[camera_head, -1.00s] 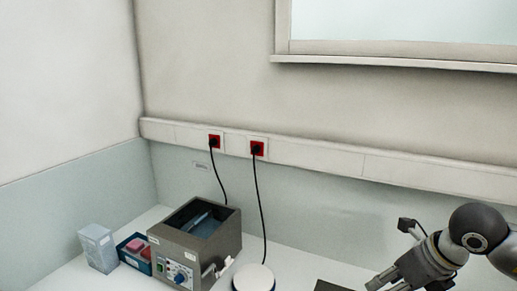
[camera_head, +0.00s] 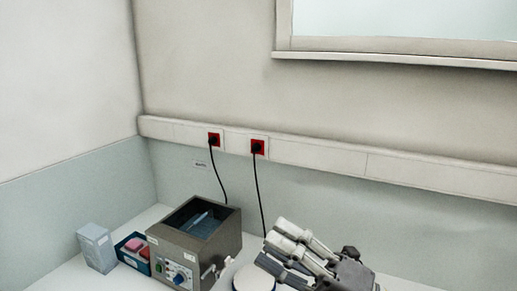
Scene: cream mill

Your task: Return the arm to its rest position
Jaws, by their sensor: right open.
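My right gripper (camera_head: 277,244) reaches in from the lower right, above the bench and beside the round white-topped device (camera_head: 254,280). Its grey fingers point to the left, and I see nothing held between them. The gripper covers part of the device's right side and the bench behind it. My left gripper is not in view.
A grey water bath (camera_head: 190,246) with dials and an open top stands left of the gripper. Left of it are a blue box with pink items (camera_head: 133,249) and a grey-white box (camera_head: 97,247). Black cables run from red sockets (camera_head: 257,147). The bench's right part is mostly hidden or out of frame.

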